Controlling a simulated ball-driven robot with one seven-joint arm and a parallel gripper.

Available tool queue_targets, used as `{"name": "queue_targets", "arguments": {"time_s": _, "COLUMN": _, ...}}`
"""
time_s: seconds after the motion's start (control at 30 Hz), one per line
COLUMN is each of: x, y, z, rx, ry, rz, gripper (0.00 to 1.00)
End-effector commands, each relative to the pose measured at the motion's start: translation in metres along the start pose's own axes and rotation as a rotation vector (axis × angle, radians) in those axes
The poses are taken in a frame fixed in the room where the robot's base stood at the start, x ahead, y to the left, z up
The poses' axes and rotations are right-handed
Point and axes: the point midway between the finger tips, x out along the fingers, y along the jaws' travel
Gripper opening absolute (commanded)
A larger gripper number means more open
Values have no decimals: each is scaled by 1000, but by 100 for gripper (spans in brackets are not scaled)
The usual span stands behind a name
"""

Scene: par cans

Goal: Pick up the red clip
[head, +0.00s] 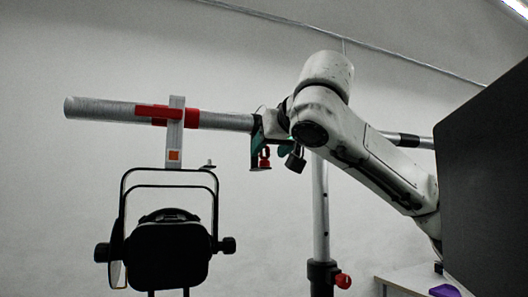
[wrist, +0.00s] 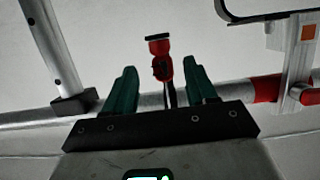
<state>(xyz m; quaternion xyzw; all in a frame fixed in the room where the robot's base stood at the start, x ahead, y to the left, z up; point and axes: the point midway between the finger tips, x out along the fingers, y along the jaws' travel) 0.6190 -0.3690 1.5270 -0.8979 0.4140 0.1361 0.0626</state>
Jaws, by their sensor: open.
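The red clip (wrist: 162,66) is a small red piece with a dark end, by the grey horizontal pole (head: 100,110). In the wrist view it stands between the two green fingers of my gripper (wrist: 160,80), with visible gaps on both sides. In the head view the red clip (head: 264,158) shows beside the green fingers of my gripper (head: 274,158), partly hidden by them. My gripper is open and around the clip, not closed on it. The clip's contact with the pole is hidden.
A black stage lamp (head: 168,250) hangs from the pole at left by a pale bracket (head: 175,130) with red bands. An upright stand (head: 320,210) with a red knob (head: 343,281) is behind my arm. A dark panel (head: 490,180) fills the right. A purple object (head: 445,291) lies at bottom right.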

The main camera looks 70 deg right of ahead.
Motion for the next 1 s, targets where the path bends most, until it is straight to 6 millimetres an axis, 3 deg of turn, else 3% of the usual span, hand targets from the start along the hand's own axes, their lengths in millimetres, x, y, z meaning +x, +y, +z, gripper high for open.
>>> {"name": "queue_targets", "arguments": {"time_s": 0.4, "x": 48, "y": -3, "z": 1, "rx": 1, "ry": -1, "rz": 1, "gripper": 56}}
{"name": "queue_targets", "arguments": {"time_s": 0.67, "x": 51, "y": -4, "z": 2, "rx": 1, "ry": 0, "rz": -1, "gripper": 56}}
{"name": "queue_targets", "arguments": {"time_s": 1.0, "x": 50, "y": -4, "z": 1, "rx": 0, "ry": 0, "rz": -1, "gripper": 25}}
